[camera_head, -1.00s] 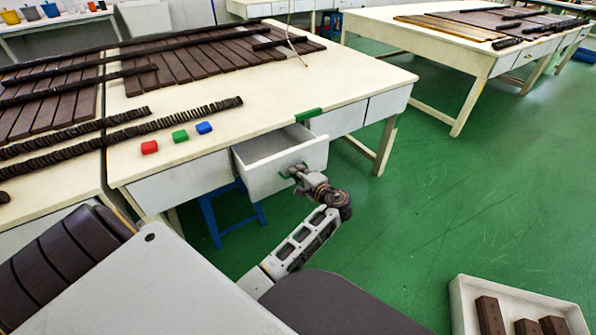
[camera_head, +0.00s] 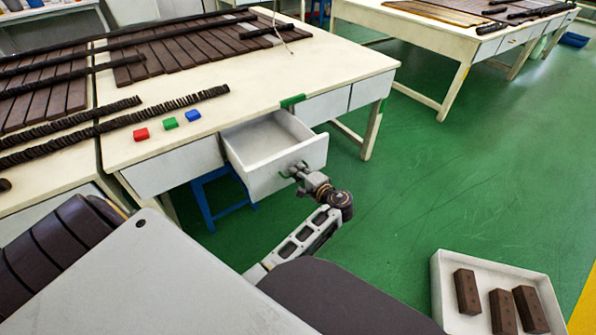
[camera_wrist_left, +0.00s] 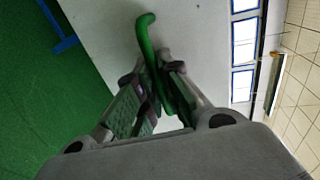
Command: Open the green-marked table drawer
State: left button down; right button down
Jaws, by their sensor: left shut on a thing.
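The table drawer (camera_head: 272,165) is pulled out from the front of the near table, and its empty inside shows. A green mark (camera_head: 292,101) sits on the table edge just above it. My left gripper (camera_head: 298,172) is at the drawer's front face. In the left wrist view the gripper (camera_wrist_left: 160,80) is shut on a green curved handle (camera_wrist_left: 147,45), which stands out from the white drawer front (camera_wrist_left: 190,30). My right gripper is not in view.
The near table (camera_head: 330,65) bears dark slats and small red, green and blue blocks (camera_head: 170,123). A blue stool (camera_head: 215,195) stands under it. A white tray (camera_head: 440,290) with dark bars is at the lower right. Green floor lies open between.

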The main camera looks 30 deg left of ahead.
pick_arm(q)
jog(key=c, duration=1.6)
grip_release()
jog(key=shift+o, duration=0.2)
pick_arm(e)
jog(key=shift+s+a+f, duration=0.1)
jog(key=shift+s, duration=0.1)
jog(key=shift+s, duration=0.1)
pick_arm(q)
jog(key=shift+d, duration=0.1)
